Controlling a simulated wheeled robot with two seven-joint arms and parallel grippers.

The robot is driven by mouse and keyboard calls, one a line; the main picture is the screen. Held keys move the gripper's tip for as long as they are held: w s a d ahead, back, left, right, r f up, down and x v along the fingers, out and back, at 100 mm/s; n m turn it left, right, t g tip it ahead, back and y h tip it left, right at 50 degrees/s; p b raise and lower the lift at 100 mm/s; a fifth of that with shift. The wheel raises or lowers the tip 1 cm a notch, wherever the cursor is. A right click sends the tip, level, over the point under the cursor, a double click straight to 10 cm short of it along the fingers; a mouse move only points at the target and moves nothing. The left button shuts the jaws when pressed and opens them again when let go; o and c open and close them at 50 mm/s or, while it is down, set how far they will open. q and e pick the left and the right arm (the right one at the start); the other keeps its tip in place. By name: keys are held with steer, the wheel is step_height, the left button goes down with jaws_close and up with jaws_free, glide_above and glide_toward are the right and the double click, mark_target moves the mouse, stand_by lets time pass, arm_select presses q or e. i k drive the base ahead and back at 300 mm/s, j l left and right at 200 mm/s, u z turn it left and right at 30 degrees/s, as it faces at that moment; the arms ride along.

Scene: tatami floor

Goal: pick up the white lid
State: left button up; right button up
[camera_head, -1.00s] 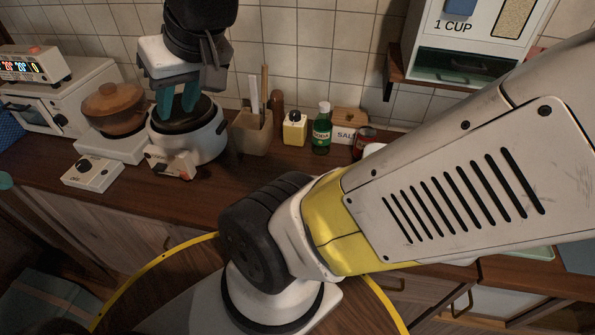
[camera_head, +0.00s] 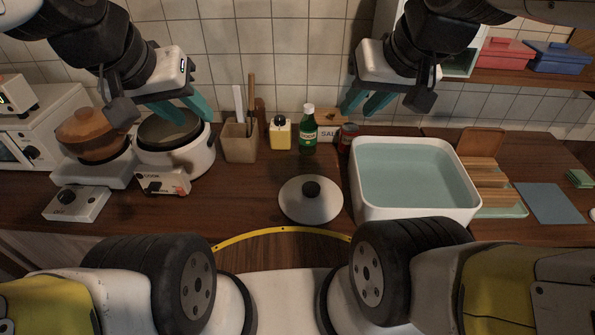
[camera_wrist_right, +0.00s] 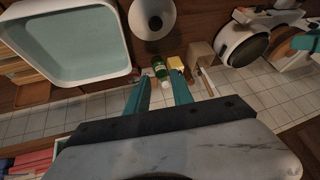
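The white lid (camera_head: 325,205) with a black knob lies on the wooden counter near its front edge, left of the white basin. It also shows at the top of the right wrist view (camera_wrist_right: 152,22). My right gripper (camera_head: 360,110) is open and empty, in the air behind the lid and to its right; its two teal fingers stand apart in the right wrist view (camera_wrist_right: 161,82). My left gripper (camera_head: 199,118) is above the white cooker pot (camera_head: 190,160), its teal fingers apart with nothing seen between them.
A white basin (camera_head: 468,205) with pale blue inside stands right of the lid. Behind the lid are a green bottle (camera_head: 308,132), a yellow jar (camera_head: 280,133) and a utensil holder (camera_head: 240,142). A brown pot (camera_head: 92,140) stands far left. Counter around the lid's left is clear.

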mark_target(306, 199)
steer(key=z, duration=0.4)
steer(key=l+u, duration=0.3)
steer(key=l, duration=0.25)
steer(key=k+l+u, duration=0.1)
steer(key=l+u, duration=0.2)
steer(key=l, duration=0.2)
steer(key=k+l+u, duration=0.1)
steer(key=l+u, duration=0.25)
steer(key=l, duration=0.2)
